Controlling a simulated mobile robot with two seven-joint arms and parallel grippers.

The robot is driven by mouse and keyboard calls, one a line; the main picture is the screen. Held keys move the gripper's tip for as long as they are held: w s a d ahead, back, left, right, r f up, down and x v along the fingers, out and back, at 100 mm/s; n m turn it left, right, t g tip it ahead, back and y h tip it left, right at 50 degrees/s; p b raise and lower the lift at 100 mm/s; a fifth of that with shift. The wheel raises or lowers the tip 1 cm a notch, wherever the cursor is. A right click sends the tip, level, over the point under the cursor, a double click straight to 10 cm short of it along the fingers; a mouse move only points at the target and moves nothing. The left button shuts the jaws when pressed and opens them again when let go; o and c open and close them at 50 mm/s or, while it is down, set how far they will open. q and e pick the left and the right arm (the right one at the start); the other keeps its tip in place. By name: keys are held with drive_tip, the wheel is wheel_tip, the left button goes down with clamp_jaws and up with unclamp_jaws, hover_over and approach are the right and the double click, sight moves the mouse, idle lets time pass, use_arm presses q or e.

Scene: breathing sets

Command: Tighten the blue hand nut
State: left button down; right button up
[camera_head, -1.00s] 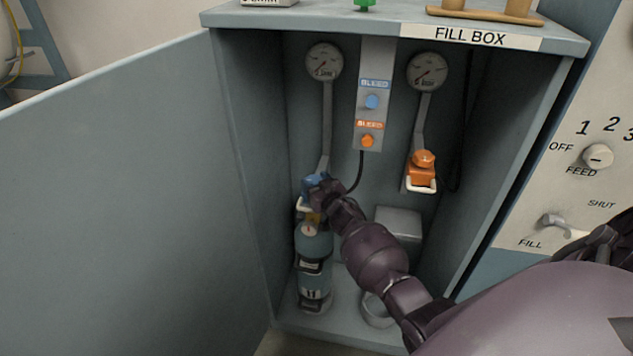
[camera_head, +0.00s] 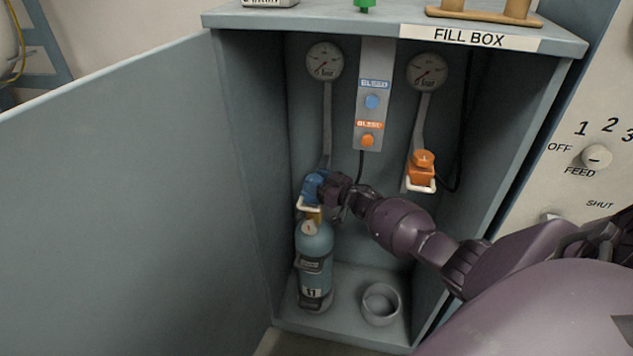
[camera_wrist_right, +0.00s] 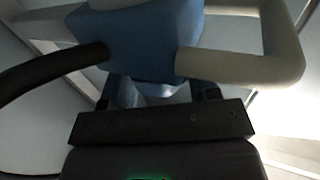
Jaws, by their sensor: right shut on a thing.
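The blue filling connector (camera_head: 311,185), with a white bail, sits on the valve of a blue-grey cylinder (camera_head: 314,243) at the left inside the box. My right gripper (camera_head: 330,191) reaches in from the right at connector height and is shut on the blue hand nut. In the right wrist view the blue connector body (camera_wrist_right: 140,38) and its pale bail (camera_wrist_right: 240,68) fill the top. The blue hand nut (camera_wrist_right: 128,92) shows below the body, between the dark fingertips of my right gripper (camera_wrist_right: 157,94); part of it is hidden. My left gripper is out of view.
An orange connector (camera_head: 422,172) hangs at the right of the box. Blue and orange bleed knobs (camera_head: 372,102) are on the centre panel. An empty grey ring (camera_head: 381,303) stands on the floor. The open door (camera_head: 120,190) fills the left; the box's right wall is near my arm.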

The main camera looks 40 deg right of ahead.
drive_tip(key=shift+f, duration=0.1)
drive_tip(key=o, duration=0.9)
drive_tip(key=shift+s+d, duration=0.25)
drive_tip(key=shift+s, duration=0.35)
drive_tip(key=p+v, duration=0.2)
drive_tip(key=v, duration=0.7)
drive_tip(key=shift+s+d, duration=0.1)
drive_tip(key=shift+s, duration=0.15)
